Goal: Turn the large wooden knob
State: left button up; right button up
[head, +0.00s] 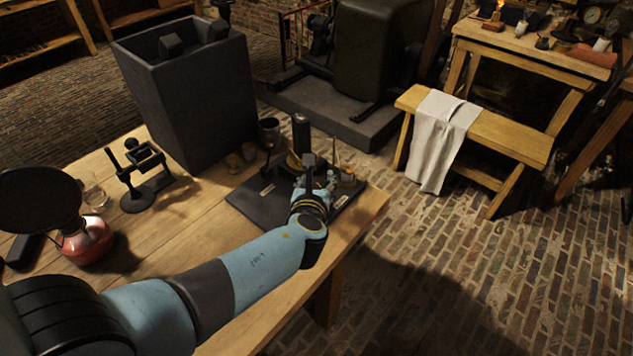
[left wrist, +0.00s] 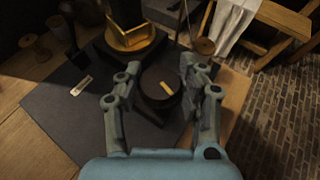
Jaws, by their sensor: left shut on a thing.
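A round dark knob with a pale mark across its top (left wrist: 160,82) stands on the dark board (left wrist: 60,115) in the left wrist view. I take it to be the large wooden knob. My left gripper (left wrist: 161,70) has one finger on each side of it and is shut on it. In the head view my left gripper (head: 316,180) is over the right part of the board (head: 250,204) and hides the knob. A smaller brown round piece (left wrist: 204,46) lies beyond the right finger. My right gripper is not in view.
A black column on a brass base (left wrist: 131,40) stands just beyond the fingers. The wooden table (head: 215,260) also holds a tall grey bin (head: 190,100), a black stand (head: 145,185) and a red glass vessel (head: 88,242). A bench with a cloth (head: 440,135) is beyond.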

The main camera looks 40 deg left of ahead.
pick_arm(q)
jog(key=shift+r, duration=0.1)
jog(key=o, duration=1.2)
jog(key=v, duration=0.7)
jog(key=shift+s, duration=0.15)
jog(key=shift+d, duration=0.1)
